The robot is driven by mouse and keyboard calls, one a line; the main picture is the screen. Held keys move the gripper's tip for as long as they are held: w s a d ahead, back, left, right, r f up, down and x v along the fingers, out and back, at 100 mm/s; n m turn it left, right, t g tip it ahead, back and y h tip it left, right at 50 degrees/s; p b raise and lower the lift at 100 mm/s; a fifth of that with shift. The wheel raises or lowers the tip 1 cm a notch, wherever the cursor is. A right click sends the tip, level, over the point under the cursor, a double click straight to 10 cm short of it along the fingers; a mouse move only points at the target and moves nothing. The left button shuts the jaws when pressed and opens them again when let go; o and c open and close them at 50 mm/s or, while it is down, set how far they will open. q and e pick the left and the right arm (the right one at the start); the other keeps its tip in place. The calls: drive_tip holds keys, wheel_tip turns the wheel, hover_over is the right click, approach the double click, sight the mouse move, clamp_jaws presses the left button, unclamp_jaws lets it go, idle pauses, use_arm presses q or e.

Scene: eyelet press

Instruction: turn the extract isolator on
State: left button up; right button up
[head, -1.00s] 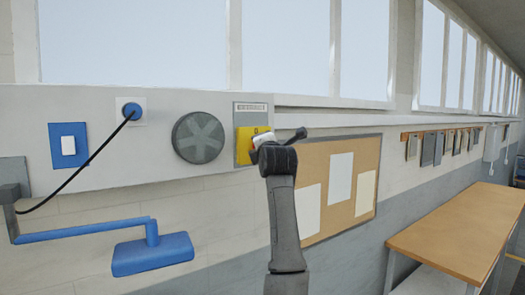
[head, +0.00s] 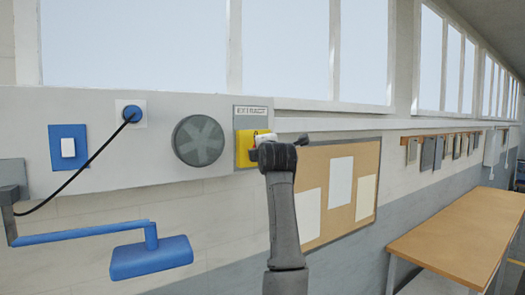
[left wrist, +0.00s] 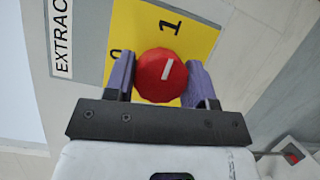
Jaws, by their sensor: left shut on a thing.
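The extract isolator is a yellow plate (head: 243,150) on the wall trunking, under an "EXTRACT" label (head: 250,110). In the left wrist view the plate (left wrist: 205,38) carries a "0" and a "1". Its red round knob (left wrist: 160,75) has a white mark that points roughly towards the "1". My left gripper (left wrist: 162,82) has one finger on each side of the knob and is shut on it. In the head view my left gripper (head: 262,145) is at the plate and hides most of the knob. My right gripper is not in view.
A round grey fan cover (head: 198,140) is left of the isolator. Further left are a plug with black cable (head: 131,112), a blue switch (head: 68,147) and a blue-armed lamp (head: 150,255). A pinboard (head: 340,190) and wooden bench (head: 450,235) are on the right.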

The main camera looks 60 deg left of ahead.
use_arm(q)
drive_tip(key=o, duration=0.9)
drive_tip(key=b+v, duration=0.5)
drive_tip(key=v, duration=0.9)
